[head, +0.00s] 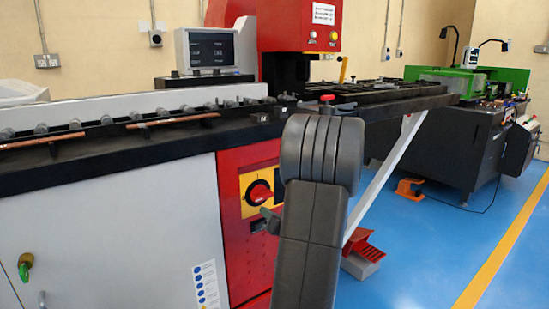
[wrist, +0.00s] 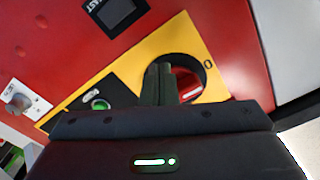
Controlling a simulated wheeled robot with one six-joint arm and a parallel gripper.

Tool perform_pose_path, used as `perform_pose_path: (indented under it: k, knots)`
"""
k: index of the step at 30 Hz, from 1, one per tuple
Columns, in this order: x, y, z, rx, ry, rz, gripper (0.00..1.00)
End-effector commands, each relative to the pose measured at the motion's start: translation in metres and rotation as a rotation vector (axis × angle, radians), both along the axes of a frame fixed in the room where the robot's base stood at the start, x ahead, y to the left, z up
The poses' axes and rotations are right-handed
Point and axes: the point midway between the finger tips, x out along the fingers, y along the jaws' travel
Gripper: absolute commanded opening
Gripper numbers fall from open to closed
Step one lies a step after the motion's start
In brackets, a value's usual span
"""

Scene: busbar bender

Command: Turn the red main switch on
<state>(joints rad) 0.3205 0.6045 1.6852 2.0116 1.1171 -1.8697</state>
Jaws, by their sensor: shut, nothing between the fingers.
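The red main switch (head: 259,192) is a round red knob on a yellow plate (head: 248,209), set in the red front panel of the machine. In the wrist view the red knob (wrist: 188,84) sits on a black ring, with a white line on it and a "0" mark on the plate nearby. My gripper (head: 268,216) is just at the knob's lower right in the head view. In the wrist view its dark fingers (wrist: 158,80) are together and empty, covering part of the knob. I cannot tell whether they touch it.
A dark worktop (head: 120,150) with copper bars overhangs the panel. A red foot pedal (head: 364,249) stands on the blue floor.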

Motion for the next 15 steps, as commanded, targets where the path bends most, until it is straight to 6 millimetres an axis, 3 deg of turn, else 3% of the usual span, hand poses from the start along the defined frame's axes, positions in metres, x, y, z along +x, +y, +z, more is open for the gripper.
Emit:
perform_pose_path:
  k: [15]
  knots:
    - [0.0003,-0.0004,0.0059,0.001,-0.001,0.000,0.00]
